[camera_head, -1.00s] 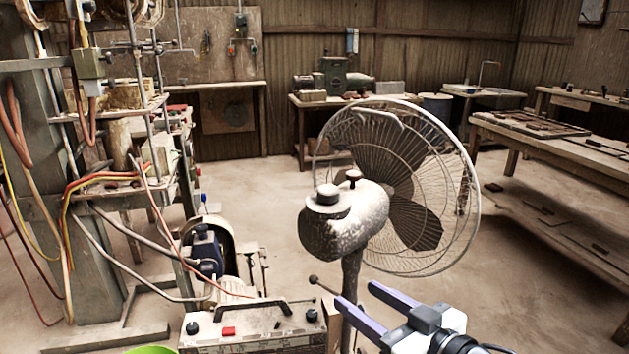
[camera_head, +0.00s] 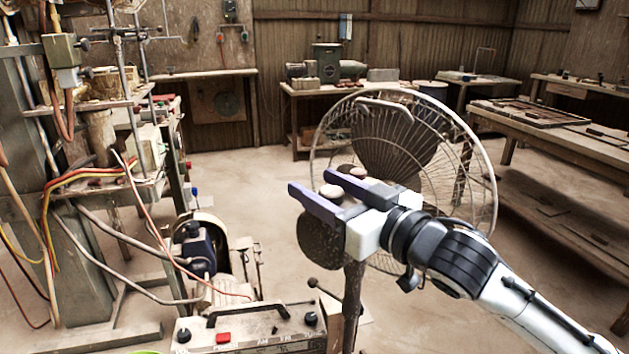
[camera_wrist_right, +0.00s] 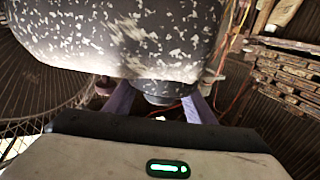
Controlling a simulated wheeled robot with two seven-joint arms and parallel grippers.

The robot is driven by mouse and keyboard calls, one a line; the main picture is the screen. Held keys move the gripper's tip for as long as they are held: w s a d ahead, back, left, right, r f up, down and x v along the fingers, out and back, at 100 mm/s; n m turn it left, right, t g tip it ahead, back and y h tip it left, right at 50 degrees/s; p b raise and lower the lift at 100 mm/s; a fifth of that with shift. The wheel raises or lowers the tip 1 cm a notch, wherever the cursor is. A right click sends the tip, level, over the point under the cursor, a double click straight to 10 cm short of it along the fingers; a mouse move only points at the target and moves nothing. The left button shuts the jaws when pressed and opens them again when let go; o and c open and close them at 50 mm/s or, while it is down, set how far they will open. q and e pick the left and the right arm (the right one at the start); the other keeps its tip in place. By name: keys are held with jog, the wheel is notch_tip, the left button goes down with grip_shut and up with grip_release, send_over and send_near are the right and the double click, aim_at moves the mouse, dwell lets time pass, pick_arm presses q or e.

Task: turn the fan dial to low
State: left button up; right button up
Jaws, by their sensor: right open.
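The fan (camera_head: 490,180) stands in the middle of the head view. Its speckled motor housing (camera_head: 318,245) is partly hidden by my right gripper (camera_head: 309,180). A round dial (camera_head: 331,191) with a pale top shows on the housing, between the two purple fingers. The right gripper is open, with one finger on each side of the dial; I cannot tell whether they touch it. In the right wrist view, the housing (camera_wrist_right: 120,35) fills the upper part, and the dark dial (camera_wrist_right: 162,98) shows between the fingers. My left gripper is not in view.
A smaller knob (camera_head: 358,172) sits beyond the dial, close to the far finger. The wire guard is just behind the gripper. A control box (camera_head: 265,325) with a red button stands below. A hose-draped rack (camera_head: 70,240) is at left. Bare floor (camera_head: 540,290) lies at right.

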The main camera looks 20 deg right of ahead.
jog(key=shift+x, duration=0.75)
jog(key=shift+w, duration=0.1)
jog(key=shift+c, duration=0.6)
jog(key=c, duration=1)
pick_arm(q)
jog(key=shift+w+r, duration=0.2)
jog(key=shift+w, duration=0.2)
pick_arm(e)
jog(key=shift+o, duration=0.2)
